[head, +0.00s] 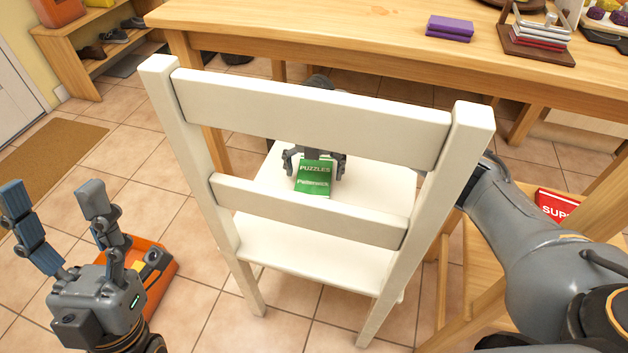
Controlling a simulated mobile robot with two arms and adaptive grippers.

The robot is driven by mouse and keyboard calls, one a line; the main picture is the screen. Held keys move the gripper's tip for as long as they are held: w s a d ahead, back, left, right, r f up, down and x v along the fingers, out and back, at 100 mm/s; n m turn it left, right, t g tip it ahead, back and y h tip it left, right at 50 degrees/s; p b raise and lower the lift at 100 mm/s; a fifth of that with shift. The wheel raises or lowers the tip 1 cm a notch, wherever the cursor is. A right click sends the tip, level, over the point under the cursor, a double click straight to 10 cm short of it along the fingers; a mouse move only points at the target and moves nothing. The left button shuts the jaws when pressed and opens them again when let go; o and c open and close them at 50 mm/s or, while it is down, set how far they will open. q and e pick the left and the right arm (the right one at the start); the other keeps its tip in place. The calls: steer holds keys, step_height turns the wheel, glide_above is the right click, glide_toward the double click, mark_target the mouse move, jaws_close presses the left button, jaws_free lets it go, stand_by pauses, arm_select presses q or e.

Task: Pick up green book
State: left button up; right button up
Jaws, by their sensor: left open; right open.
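The green book (314,177), with "PUZZLES" on its cover, lies on the seat of the white chair (312,117), seen between the back slats. The middle slat may hide its near edge. My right gripper (315,164) is open at the far end of the book, with a finger near each side. I cannot tell whether the fingers touch it. My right arm reaches around the right side of the chair back. My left gripper (52,196) is open and empty at the lower left, away from the chair.
A wooden table (350,32) stands behind the chair, with purple books (450,28) and a rack of books (538,38) on it. A red book (554,205) lies at the right. An orange box (160,258) is on the floor near my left gripper.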

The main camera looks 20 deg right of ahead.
steer(key=c, duration=1.2)
